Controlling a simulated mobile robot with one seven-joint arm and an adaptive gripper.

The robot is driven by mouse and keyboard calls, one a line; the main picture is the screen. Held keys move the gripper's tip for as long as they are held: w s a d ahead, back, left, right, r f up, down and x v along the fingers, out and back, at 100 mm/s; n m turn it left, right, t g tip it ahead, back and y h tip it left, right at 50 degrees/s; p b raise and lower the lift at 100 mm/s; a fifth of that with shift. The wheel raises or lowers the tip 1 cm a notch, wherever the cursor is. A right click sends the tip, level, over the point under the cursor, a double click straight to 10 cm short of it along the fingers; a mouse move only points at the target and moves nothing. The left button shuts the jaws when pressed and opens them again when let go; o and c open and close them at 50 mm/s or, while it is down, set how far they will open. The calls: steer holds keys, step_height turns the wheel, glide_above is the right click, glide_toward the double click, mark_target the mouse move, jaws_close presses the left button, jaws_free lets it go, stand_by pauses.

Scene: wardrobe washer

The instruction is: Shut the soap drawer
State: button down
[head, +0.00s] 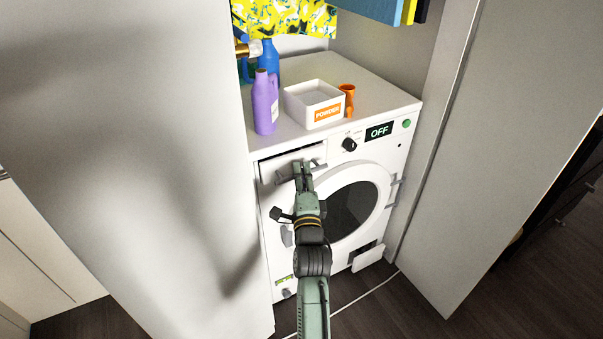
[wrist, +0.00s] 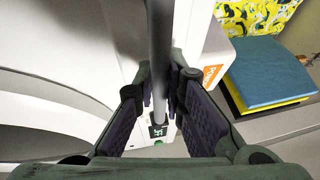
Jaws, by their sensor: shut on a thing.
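The white washer (head: 270,215) stands in a closet niche. Its soap drawer (head: 285,158) is at the top left of the front, with a grey bar handle (head: 286,176) across it. Dark gaps show around the drawer front; my gripper partly covers it, so I cannot tell how far out it stands. My gripper (head: 301,171) is at the middle of the handle. In the wrist view the grey bar (wrist: 160,50) runs between the two fingers of my gripper (wrist: 163,95), which are shut on it.
The round door (head: 352,205) below is closed. On top are a purple bottle (head: 265,103), a blue bottle (head: 270,62), a white powder box (head: 305,92) and an orange cup (head: 348,94). A display (head: 379,131) reads OFF. Tall panels flank the niche; a small lower flap (head: 368,258) hangs open.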

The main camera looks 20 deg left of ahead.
steer(key=c, duration=1.7)
jaws_free()
steer(key=shift+d, duration=0.15)
steer(key=shift+o, duration=0.2)
steer(key=shift+s, duration=0.15)
steer(key=v, duration=0.7)
steer(key=shift+s+d+f, duration=0.15)
